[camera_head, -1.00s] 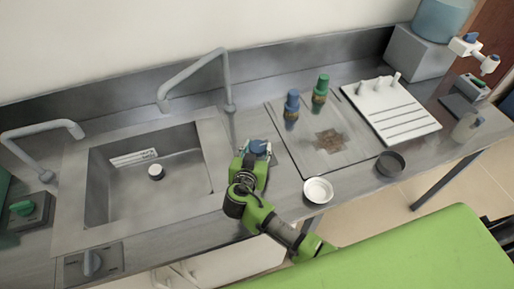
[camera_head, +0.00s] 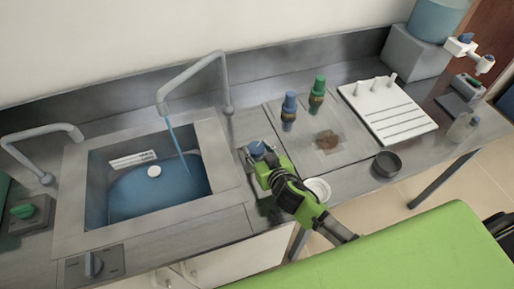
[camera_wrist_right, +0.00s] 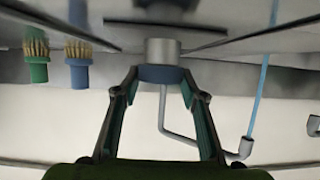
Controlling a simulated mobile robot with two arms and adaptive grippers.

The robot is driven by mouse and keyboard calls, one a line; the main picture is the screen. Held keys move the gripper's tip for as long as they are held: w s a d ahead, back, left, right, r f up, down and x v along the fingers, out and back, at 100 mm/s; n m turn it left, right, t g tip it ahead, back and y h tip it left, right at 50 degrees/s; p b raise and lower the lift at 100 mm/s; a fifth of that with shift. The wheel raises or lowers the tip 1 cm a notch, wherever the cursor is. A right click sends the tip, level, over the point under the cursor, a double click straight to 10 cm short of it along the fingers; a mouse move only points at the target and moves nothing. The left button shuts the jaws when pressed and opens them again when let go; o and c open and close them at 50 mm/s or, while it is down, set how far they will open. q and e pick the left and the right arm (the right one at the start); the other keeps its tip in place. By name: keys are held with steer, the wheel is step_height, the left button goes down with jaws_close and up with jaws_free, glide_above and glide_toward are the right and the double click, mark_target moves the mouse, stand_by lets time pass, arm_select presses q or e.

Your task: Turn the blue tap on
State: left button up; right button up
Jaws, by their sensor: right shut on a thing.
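The blue tap knob (camera_head: 256,147) sits on the counter just right of the sink. My right gripper (camera_head: 264,163) reaches it from the lower right and is shut on it. In the right wrist view the blue knob (camera_wrist_right: 161,74) lies between the fingertips of my right gripper (camera_wrist_right: 160,80). The tall faucet (camera_head: 193,77) behind the knob pours a blue stream of water (camera_head: 176,141) into the sink (camera_head: 77,208). Blue water (camera_head: 150,197) covers the basin floor. My left gripper is not in view.
A white round piece (camera_head: 154,171) is in the water. A white dish (camera_head: 318,187) and a dark dish (camera_head: 387,164) are near the front edge.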

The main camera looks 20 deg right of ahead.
steer(key=shift+f, duration=0.15)
steer(key=o, duration=1.1)
steer(key=shift+o, duration=0.2)
steer(key=v, duration=1.2)
steer(key=shift+d, duration=0.1)
